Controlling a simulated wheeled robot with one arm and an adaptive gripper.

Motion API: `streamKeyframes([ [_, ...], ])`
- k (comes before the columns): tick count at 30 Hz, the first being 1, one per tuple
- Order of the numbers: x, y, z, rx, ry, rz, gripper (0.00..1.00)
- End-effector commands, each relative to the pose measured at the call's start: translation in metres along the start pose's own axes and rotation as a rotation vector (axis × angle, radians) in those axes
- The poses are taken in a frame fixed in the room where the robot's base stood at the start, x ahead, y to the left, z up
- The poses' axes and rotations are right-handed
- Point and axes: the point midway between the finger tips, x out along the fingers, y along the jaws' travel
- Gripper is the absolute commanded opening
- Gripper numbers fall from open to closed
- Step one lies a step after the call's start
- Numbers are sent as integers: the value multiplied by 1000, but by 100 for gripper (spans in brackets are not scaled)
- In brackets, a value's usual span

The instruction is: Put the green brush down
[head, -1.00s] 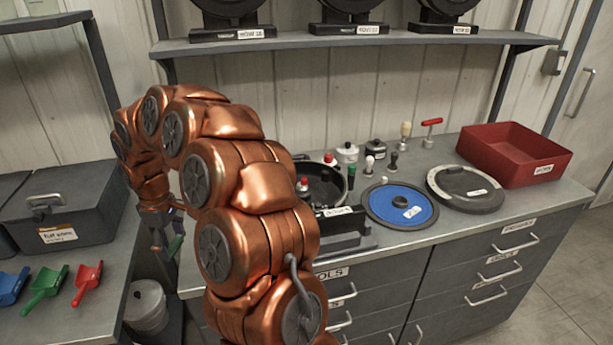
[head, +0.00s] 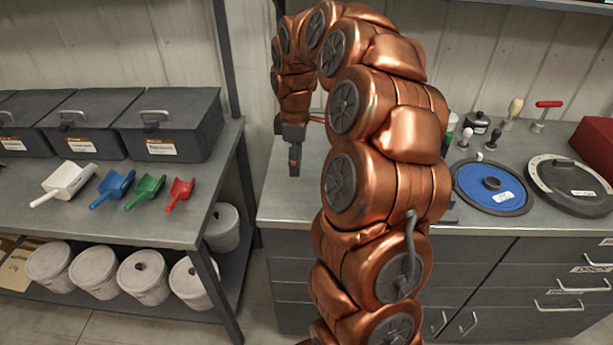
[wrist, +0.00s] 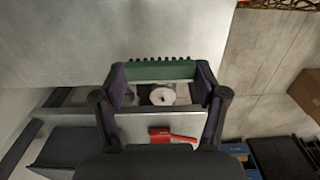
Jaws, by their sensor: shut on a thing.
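My gripper (head: 294,160) hangs pointing down by the left end of the grey counter (head: 285,200) in the head view. In the wrist view my gripper (wrist: 160,82) is shut on the green brush (wrist: 160,70), which lies crosswise between the two fingers with its dark bristles along the upper edge. The brush is not discernible in the head view. I cannot tell its exact height above the counter.
A shelf unit at left holds grey boxes (head: 170,125) and several scoops, including a red scoop (head: 180,193). White buckets (head: 143,277) stand below. The counter's left end looks clear; a blue disc (head: 470,190) and a dark disc (head: 575,188) lie farther right.

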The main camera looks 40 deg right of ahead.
Motion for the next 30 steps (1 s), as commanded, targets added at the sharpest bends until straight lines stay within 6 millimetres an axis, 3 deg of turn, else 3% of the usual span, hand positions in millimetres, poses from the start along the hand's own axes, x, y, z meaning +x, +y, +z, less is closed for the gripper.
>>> streamKeyframes([
  [6, 31, -1, 0, 0, -1, -3, 48],
  [19, 76, 0, 1, 1, -2, -3, 48],
  [30, 81, 0, 0, 0, 0, 1, 48],
])
